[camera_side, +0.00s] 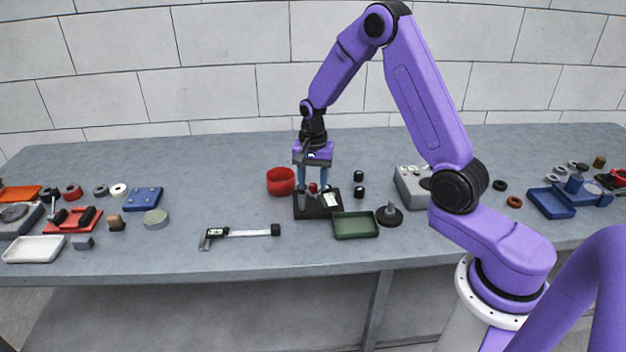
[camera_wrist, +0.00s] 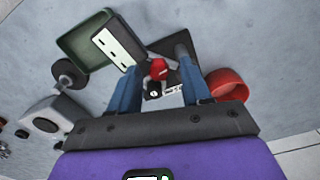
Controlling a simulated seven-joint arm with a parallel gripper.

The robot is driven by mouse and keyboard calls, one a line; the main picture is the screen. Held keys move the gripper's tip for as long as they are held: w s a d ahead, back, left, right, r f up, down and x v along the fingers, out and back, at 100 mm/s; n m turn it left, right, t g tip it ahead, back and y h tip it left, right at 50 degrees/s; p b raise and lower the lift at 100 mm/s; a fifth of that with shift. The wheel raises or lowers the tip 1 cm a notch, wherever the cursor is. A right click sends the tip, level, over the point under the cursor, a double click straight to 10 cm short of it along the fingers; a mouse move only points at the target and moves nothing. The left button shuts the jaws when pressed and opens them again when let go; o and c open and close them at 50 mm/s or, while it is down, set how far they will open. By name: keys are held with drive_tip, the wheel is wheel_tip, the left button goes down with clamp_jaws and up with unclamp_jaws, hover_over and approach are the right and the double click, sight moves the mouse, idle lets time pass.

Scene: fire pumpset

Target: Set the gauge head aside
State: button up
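My gripper (camera_wrist: 160,58) points down over a black base (camera_side: 307,210), with its two blue fingers apart. A small red part (camera_wrist: 158,68) with black and white pieces beside it shows between the fingers in the wrist view; it seems to be the gauge head, but I cannot tell for sure. In the side view the red part (camera_side: 312,187) shows low between the fingers, just above the base. I see no clear contact between the fingers and it. The fingers hide part of the base.
A red bowl (camera_side: 281,181) stands close behind left of the base. A green tray (camera_side: 356,226) is at its front right, with a dark round stand (camera_side: 389,215) beyond. Two small black parts (camera_side: 359,184) stand to the right. Bench between is clear.

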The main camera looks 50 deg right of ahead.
sight(313, 185)
wheel_tip(313, 185, up, 18)
drive_tip(key=shift+f, duration=0.25)
idle(0.4)
drive_tip(key=s+a+f+n, duration=0.1)
drive_tip(key=s+a+n, duration=0.65)
drive_tip(key=s, duration=0.25)
drive_tip(key=s+a+f+n, duration=0.1)
drive_tip(key=s+a+n, duration=0.5)
drive_tip(key=s+n, duration=0.35)
drive_tip(key=s+d+f+n, duration=0.1)
drive_tip(key=s+f+n, duration=0.1)
drive_tip(key=s+n, duration=0.5)
drive_tip(key=s, duration=0.6)
drive_tip(key=shift+d+f, duration=0.3)
drive_tip(key=shift+f, duration=0.1)
